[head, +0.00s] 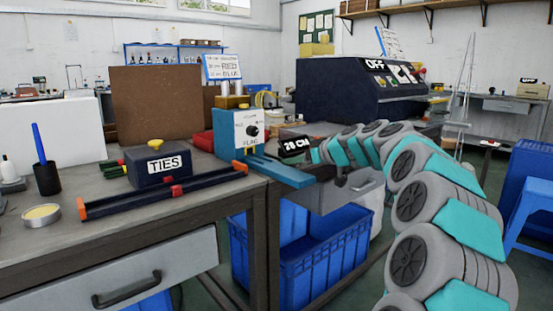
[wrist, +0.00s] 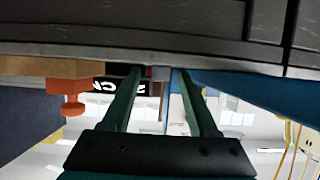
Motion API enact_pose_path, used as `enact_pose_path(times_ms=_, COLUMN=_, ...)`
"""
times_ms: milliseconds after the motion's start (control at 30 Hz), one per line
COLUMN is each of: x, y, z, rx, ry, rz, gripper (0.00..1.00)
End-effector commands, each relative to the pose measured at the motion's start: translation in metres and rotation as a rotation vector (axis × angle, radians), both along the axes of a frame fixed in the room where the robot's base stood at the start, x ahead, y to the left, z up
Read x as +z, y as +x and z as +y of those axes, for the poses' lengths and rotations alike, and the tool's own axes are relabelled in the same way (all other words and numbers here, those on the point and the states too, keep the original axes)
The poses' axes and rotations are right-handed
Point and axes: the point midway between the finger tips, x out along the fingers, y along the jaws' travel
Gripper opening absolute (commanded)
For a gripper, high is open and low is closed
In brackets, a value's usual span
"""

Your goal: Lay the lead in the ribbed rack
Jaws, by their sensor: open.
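My gripper (wrist: 159,75) shows in the wrist view as two long green fingers, spread apart. Small grey and red pieces show in the gap near the fingertips; I cannot tell whether they touch the fingers. In the head view my arm reaches from the lower right to beside the black 28 CM sign (head: 294,144), and the fingers cannot be made out there. I cannot pick out the lead for certain in either view. I cannot identify the ribbed rack either; a dark grooved surface (wrist: 150,20) crosses the top of the wrist view.
A blue machine marked FLAG (head: 241,130) stands at the bench's right end, its blue bar (head: 278,172) jutting out. A TIES box (head: 157,165) and an orange-ended rail (head: 150,198) lie left. Blue crates (head: 310,262) stand below. A dark machine marked OFF (head: 335,90) stands behind my arm.

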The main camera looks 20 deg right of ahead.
Motion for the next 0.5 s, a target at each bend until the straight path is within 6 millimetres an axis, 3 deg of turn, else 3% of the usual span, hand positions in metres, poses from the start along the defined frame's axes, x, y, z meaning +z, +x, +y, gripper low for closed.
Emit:
enact_pose_path(times_ms=200, x=0.0005, y=0.0002, z=0.0001, rx=-0.001, ry=-0.001, rz=-0.001, gripper=0.58)
enact_pose_path(times_ms=500, x=0.0005, y=0.0001, z=0.0000, rx=-0.001, ry=-0.001, rz=0.000, gripper=0.24)
